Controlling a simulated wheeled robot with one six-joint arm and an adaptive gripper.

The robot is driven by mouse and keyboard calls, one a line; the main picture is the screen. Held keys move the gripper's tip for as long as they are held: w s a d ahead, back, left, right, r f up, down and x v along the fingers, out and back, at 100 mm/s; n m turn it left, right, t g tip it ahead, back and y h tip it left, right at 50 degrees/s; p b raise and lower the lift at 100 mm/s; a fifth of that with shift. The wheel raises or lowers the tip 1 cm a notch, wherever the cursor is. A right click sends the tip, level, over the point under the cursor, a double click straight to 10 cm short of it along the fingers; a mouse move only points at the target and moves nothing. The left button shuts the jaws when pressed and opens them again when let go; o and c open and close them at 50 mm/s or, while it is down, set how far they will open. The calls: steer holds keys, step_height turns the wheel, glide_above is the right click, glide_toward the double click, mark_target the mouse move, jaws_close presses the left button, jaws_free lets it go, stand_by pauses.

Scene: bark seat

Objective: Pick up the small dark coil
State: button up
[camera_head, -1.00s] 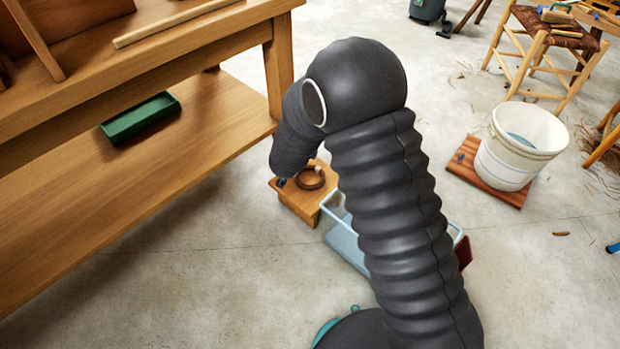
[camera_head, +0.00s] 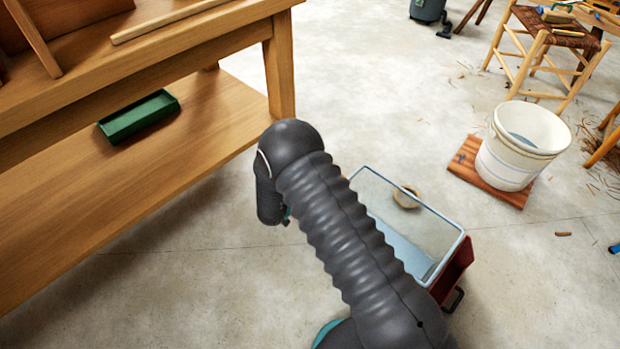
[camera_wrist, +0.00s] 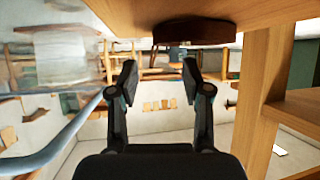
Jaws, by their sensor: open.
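A dark brown coil (camera_wrist: 193,31) shows at the top of the wrist view, against a pale wooden surface (camera_wrist: 130,16). My gripper (camera_wrist: 160,78) is open, with nothing between its two dark fingers. The coil lies beyond and above the fingertips in that view, apart from them. In the head view my gripper (camera_head: 287,216) shows only as a small dark and teal bit below my wrist. The small wooden stand and the coil are hidden behind my arm there.
A wooden workbench (camera_head: 200,130) fills the left. A white bucket (camera_head: 515,160) stands on a reddish board (camera_head: 465,160).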

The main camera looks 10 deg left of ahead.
steer(key=shift+x, duration=3.6)
jaws_close()
